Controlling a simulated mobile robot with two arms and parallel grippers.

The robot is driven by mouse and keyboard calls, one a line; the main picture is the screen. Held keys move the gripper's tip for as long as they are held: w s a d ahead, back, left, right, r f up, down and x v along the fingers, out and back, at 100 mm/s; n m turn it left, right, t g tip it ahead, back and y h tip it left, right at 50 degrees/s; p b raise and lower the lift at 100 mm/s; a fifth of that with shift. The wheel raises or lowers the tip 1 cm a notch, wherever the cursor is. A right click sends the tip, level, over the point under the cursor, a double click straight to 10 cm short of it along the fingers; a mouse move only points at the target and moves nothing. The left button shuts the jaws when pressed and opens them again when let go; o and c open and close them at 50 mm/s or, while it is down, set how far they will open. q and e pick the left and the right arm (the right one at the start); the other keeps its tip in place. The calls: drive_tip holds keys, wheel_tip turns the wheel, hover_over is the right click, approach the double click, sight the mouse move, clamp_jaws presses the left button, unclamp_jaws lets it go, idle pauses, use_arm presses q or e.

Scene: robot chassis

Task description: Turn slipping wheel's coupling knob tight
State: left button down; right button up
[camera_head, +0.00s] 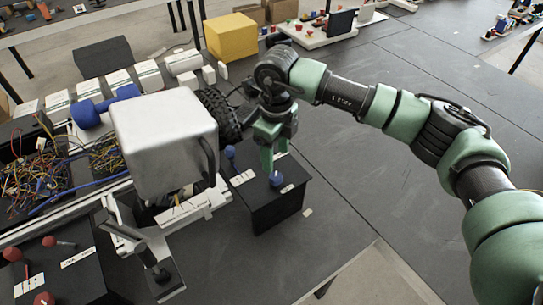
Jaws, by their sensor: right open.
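My right gripper (273,155) points down over a black box (282,208) on the table. It is open, with its green fingers just above and behind a blue knob (276,179) on the box's top. I cannot tell whether a finger touches that knob. A second blue knob (229,153) stands to the left, near a dark treaded wheel (219,114). The wheel is partly hidden by a large silver box (165,143) on the chassis. Which wheel slips does not show. My left gripper is not in view.
Another black box (55,275) with red knobs (13,254) stands at the lower left. Tangled wires (38,175) fill the chassis at the left. A yellow box (231,37) stands at the back. The dark table (350,165) is clear below my right arm.

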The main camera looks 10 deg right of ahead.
sight(276, 176)
drive_tip(key=f+p, duration=0.1)
drive_tip(key=s+f, duration=0.1)
drive_tip(key=f, duration=0.1)
drive_tip(key=shift+f+p, duration=0.15)
drive_tip(key=shift+p, duration=0.25)
wheel_tip(276, 176, down, 2)
drive_tip(key=shift+w+f+p, duration=0.15)
drive_tip(key=shift+f+p, duration=0.05)
drive_tip(key=shift+p, duration=0.2)
drive_tip(key=shift+w+f, duration=0.1)
drive_tip(key=shift+f, duration=0.65)
clamp_jaws()
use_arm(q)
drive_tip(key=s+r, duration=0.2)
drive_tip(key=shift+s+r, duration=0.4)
